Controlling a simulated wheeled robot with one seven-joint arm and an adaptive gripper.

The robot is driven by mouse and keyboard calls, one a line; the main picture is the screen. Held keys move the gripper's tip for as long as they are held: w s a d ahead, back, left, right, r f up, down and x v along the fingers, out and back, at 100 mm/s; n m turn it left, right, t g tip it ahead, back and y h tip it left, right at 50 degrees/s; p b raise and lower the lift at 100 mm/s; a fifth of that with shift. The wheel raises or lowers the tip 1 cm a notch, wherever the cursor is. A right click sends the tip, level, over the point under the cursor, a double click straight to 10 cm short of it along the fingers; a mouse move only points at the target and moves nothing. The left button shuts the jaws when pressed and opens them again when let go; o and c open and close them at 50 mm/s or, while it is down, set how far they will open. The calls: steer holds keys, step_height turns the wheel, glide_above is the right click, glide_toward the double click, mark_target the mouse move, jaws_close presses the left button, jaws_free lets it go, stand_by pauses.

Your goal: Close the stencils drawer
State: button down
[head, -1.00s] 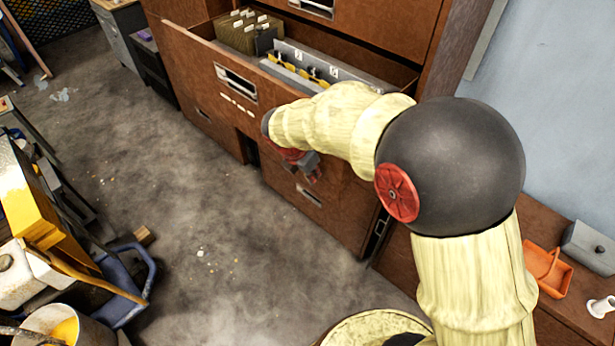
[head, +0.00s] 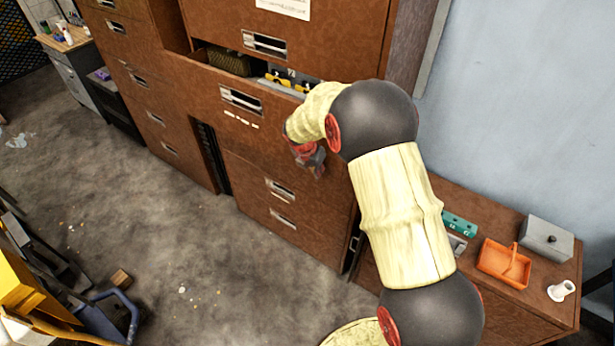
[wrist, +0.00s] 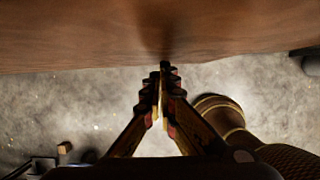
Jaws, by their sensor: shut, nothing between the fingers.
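The stencils drawer (head: 208,98) is a brown wooden drawer front with a metal handle (head: 242,99) and small pale labels below it. It stands partly out of the cabinet, with dividers and yellow-tabbed files (head: 278,80) showing in the narrow gap behind its front. My gripper (head: 316,170) is in front of the drawer's right part, below handle height, partly hidden by my arm. In the wrist view my gripper (wrist: 164,72) is shut and empty, its tips at the brown wooden face (wrist: 80,35). They look to be touching or very near it.
More closed drawers (head: 283,190) are below and to the left. An orange tray (head: 503,264), a grey box (head: 546,240) and a white spool (head: 561,290) sit on a low wooden bench at right. The floor (head: 150,240) in front is mostly clear.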

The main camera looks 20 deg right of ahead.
steer(key=w+d+p, duration=0.5)
steer(key=w+d, duration=0.3)
steer(key=d, duration=0.5)
steer(key=shift+w+p, duration=0.3)
steer(key=shift+w, duration=0.05)
steer(key=shift+a, duration=0.15)
